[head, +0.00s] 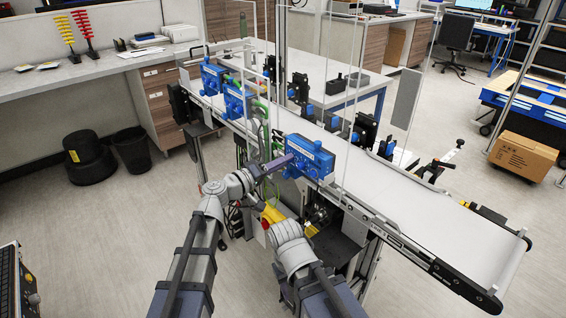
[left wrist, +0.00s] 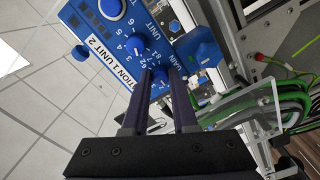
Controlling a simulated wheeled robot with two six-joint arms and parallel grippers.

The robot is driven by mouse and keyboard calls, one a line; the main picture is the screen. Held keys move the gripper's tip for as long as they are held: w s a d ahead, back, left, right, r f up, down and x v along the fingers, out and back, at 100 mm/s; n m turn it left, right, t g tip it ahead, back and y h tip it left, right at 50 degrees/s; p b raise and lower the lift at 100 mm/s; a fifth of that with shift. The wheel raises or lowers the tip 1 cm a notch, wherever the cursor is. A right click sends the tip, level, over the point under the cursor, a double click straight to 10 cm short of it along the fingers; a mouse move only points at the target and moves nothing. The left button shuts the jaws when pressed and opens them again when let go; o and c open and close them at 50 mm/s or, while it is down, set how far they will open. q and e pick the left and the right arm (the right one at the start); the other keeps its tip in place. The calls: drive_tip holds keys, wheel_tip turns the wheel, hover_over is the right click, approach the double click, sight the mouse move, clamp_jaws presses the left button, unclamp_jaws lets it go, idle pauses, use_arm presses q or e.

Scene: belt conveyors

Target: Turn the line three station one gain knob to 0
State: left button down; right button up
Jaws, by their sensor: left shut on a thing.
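The blue station box (head: 310,157) is mounted on the near side of the conveyor in the head view. In the left wrist view its face (left wrist: 112,22) carries a label reading "...TION 1 UNIT 2", a unit knob and printed numbers. My left gripper (head: 284,161) reaches the box's left end. In the left wrist view my left gripper (left wrist: 161,78) is shut on the gain knob (left wrist: 160,73), beside the word "GAIN". The fingers hide most of this knob, so its pointer setting cannot be read. My right arm's wrist shows low in the head view; its fingers cannot be made out.
The white conveyor belt (head: 430,210) runs behind the box. Other blue boxes (head: 236,100) stand further left along it. Clear upright panels rise by the belt. A yellow part with a red button (head: 270,215) is close to my right wrist.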

use_arm(q)
drive_tip(key=n, duration=0.5)
drive_tip(key=shift+n, duration=0.3)
idle(0.4)
drive_tip(key=c, duration=0.7)
unclamp_jaws()
drive_tip(key=v, duration=0.8)
drive_tip(key=shift+d, duration=0.1)
